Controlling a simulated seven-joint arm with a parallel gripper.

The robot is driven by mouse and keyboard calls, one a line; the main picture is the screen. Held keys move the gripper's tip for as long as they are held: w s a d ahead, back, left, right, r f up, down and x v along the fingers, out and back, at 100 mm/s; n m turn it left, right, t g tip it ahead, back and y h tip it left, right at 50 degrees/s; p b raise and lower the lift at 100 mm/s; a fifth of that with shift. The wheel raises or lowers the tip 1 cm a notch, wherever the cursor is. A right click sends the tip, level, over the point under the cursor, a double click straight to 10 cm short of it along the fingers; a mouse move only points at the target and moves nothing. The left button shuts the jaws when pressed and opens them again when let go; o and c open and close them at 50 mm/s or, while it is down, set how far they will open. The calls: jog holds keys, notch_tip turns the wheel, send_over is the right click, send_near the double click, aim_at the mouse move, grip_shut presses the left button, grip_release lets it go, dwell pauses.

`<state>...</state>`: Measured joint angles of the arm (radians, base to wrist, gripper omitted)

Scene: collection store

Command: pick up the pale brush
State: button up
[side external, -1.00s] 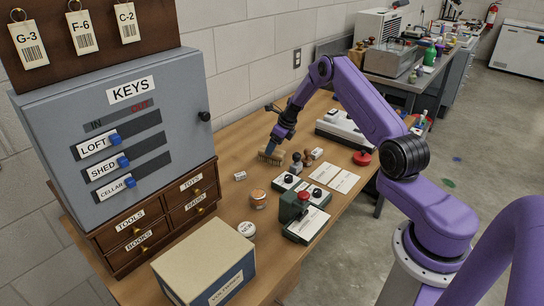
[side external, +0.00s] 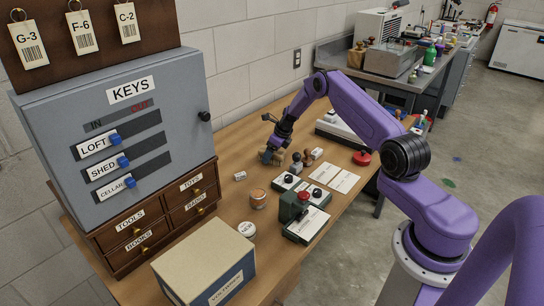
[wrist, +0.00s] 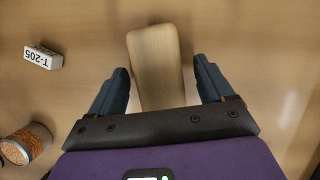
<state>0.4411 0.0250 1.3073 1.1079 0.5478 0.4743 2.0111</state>
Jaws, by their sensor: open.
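The pale brush (wrist: 155,50) shows its light wooden back in the wrist view, lying lengthwise between the two dark blue fingers. My gripper (wrist: 160,78) is open, with one finger on each side of the brush and a visible gap on both sides. The brush's near end runs under the gripper's bar and is hidden. In the side external view my gripper (side external: 273,148) is low over the wooden table, at the brush, and largely covers it. I cannot tell how deep the fingers reach beside it.
A small T-205 label block (wrist: 43,57) and a jar of orange grains (wrist: 25,143) lie left of the brush in the wrist view. In the side external view, stamps (side external: 308,156), a red-button box (side external: 303,203) and a key cabinet (side external: 110,130) stand around. Bare table surrounds the brush.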

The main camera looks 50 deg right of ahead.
jog(key=shift+f, duration=0.15)
dwell(0.3)
jog(key=c, duration=1)
jog(key=shift+c, duration=0.4)
